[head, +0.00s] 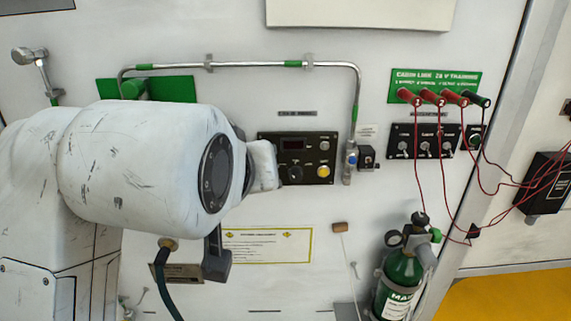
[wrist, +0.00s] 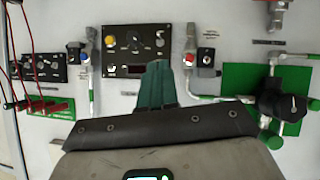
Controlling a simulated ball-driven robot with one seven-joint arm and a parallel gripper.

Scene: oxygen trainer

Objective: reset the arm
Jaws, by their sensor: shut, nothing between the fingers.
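My gripper (wrist: 157,72) shows in the wrist view as dark green fingers, closed together with nothing between them. They point toward the white wall panel, in front of the black control box (wrist: 130,40), and cover part of its lower edge. The wrist view shows the wall upside down. In the head view my white arm fills the left side, and its end is beside the same black control box (head: 300,158). I cannot tell whether the fingertips touch the panel.
A pipe (head: 250,64) runs above the control box to a blue-capped valve (head: 351,158). Toggle switches (head: 424,141), red plugs (head: 430,97) with hanging red wires, and a green cylinder (head: 403,277) are to the right. A black valve (wrist: 283,105) sits at right in the wrist view.

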